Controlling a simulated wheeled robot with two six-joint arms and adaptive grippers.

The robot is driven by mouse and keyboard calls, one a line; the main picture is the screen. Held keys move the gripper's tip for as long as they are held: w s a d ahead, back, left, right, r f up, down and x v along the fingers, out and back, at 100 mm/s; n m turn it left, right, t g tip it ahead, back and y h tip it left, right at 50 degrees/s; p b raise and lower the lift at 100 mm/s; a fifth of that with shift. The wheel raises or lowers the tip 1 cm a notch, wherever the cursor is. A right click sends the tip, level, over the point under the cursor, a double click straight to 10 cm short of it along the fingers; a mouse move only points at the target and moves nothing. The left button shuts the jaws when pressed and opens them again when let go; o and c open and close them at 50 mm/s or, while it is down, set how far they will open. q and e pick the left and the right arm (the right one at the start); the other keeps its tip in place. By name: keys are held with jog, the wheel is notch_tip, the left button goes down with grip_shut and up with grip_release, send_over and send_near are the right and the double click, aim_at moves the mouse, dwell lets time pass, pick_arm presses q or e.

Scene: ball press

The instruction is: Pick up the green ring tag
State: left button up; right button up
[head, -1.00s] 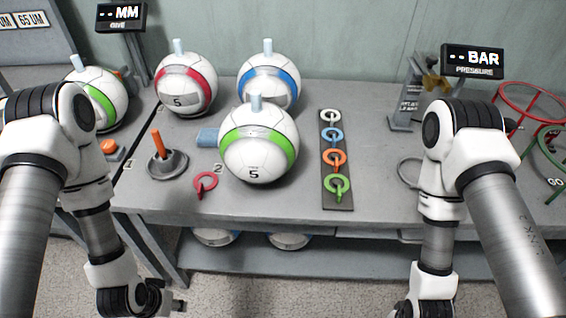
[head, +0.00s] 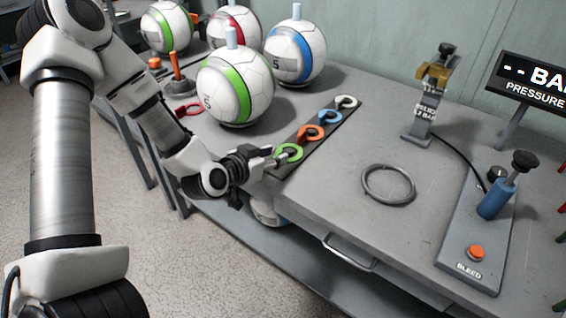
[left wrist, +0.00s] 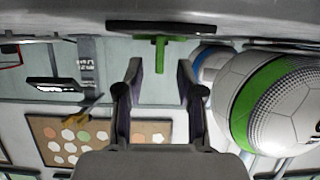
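The green ring tag (head: 289,153) is at the near end of a dark strip (head: 332,125) close to the table's front edge. My left gripper (head: 268,162) is right at the tag's near side, reaching in from the front. In the left wrist view the picture is upside down. There the left gripper (left wrist: 159,68) is open, with one finger on each side of the green tag's stem (left wrist: 160,55). A gap shows between the stem and each finger. My right gripper is not in view.
Orange (head: 312,133), blue (head: 329,117) and white (head: 346,101) ring tags lie farther along the strip. A green-striped ball (head: 236,86) stands left of it. A grey hose ring (head: 388,184) and a bleed stand (head: 474,240) are to the right. The table between is clear.

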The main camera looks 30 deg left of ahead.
aim_at(280, 152)
pick_arm(q)
jog(key=x, duration=0.3)
jog(key=shift+w+d+f, duration=0.1)
jog(key=shift+d, duration=0.05)
jog(key=shift+c, duration=1)
grip_shut()
